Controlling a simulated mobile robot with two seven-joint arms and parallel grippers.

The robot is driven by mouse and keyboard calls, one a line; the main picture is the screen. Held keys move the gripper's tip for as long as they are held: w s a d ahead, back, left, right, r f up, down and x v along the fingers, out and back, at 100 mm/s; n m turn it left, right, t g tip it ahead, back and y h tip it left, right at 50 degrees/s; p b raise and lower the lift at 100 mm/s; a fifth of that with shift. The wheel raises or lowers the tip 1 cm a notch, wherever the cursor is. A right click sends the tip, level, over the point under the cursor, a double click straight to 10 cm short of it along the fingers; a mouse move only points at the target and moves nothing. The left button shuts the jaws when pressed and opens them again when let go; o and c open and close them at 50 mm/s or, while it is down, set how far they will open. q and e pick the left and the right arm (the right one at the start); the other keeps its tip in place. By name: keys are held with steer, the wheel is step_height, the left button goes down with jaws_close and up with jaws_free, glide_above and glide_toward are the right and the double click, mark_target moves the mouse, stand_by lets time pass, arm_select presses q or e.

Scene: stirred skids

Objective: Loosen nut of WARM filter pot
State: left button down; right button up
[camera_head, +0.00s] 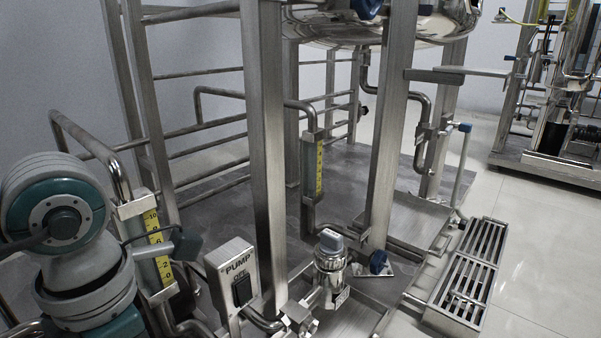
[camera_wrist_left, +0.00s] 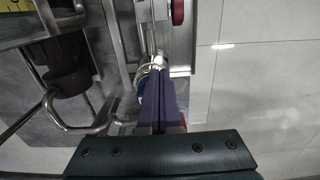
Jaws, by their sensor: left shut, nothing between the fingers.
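A steel pot-like fitting (camera_head: 331,278) with a grey-blue knob or nut (camera_head: 331,240) on top stands upright at the lower middle of the head view. A small label (camera_head: 341,298) on its side is too small to read, so I cannot tell whether it is the WARM filter pot. My left gripper (camera_wrist_left: 160,72) shows in the left wrist view with its purple fingers together and empty. Beyond the fingertips is a round metal ring (camera_wrist_left: 150,70) with blue beside it, partly hidden by the fingers; contact cannot be told. My right gripper is not in view.
A PUMP switch box (camera_head: 236,277) stands left of the fitting. Yellow level gauges (camera_head: 159,241), upright steel posts (camera_head: 265,150) and pipes crowd the skid. A slatted step (camera_head: 468,273) borders open tiled floor (camera_head: 530,250).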

arm_select(q)
step_height(320, 180, down, 5)
steer(key=b, duration=0.3)
steer(key=shift+b, duration=0.3)
steer(key=shift+s+a, duration=0.1)
steer(key=shift+a, duration=0.05)
steer(key=shift+a+p, duration=0.1)
steer(key=shift+p, duration=0.2)
steer(key=shift+a, duration=0.1)
stand_by(0.5)
steer(key=shift+w+a+b, duration=0.35)
steer(key=shift+w+a, duration=0.2)
steer(key=shift+w, duration=0.1)
steer(key=shift+w+a, duration=0.4)
steer(key=shift+a, duration=0.2)
steer(key=shift+w+a, duration=0.1)
steer(key=shift+a, duration=0.1)
stand_by(0.3)
